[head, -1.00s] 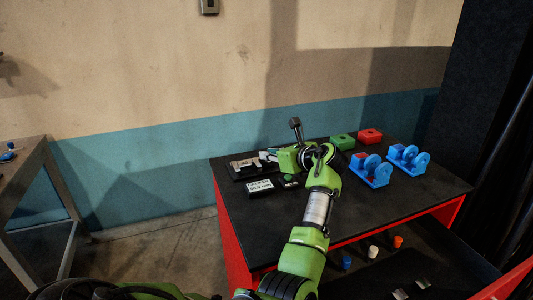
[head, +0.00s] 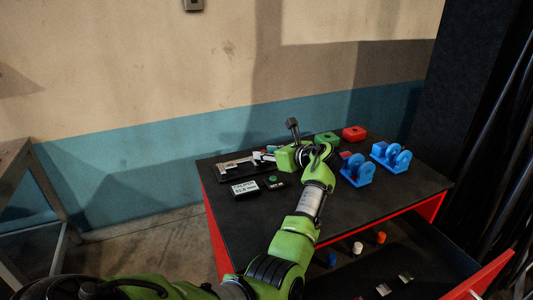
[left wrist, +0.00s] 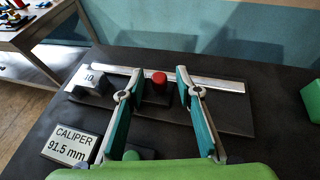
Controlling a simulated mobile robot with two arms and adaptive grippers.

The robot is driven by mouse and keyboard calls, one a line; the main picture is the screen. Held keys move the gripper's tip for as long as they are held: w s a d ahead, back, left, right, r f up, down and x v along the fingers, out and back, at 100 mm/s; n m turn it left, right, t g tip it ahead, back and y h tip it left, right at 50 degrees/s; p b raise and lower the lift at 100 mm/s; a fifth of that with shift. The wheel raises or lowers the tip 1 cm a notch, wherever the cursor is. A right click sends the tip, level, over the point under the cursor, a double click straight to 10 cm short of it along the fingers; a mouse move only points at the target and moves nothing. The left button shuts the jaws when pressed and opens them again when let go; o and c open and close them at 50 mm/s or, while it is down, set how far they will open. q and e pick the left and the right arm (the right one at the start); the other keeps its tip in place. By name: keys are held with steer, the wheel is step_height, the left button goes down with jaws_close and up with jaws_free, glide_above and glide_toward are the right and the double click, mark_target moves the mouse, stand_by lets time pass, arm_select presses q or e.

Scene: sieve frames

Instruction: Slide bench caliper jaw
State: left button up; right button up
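The bench caliper shows in the left wrist view as a silver rail (left wrist: 215,82) on a dark base, with a dark slider topped by a red knob (left wrist: 159,78). A pale block marked "10" (left wrist: 90,80) sits at the rail's left end. My left gripper (left wrist: 158,72) is open, its teal-padded fingers on either side of the red knob, with gaps visible. In the head view the caliper (head: 232,167) is at the table's back left, partly hidden by my left gripper (head: 264,153). A display (left wrist: 70,146) reads "CALIPER 91.5 mm". My right gripper is out of view.
A small box with a green button (head: 273,179) stands beside the display. Green (head: 326,138) and red (head: 354,133) blocks and two blue fixtures (head: 357,170) stand to the right. An open drawer (head: 400,262) holds small parts. The black tabletop's front (head: 245,225) is clear.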

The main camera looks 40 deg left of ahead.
arm_select(q)
steer(key=v, duration=1.2)
stand_by(0.3)
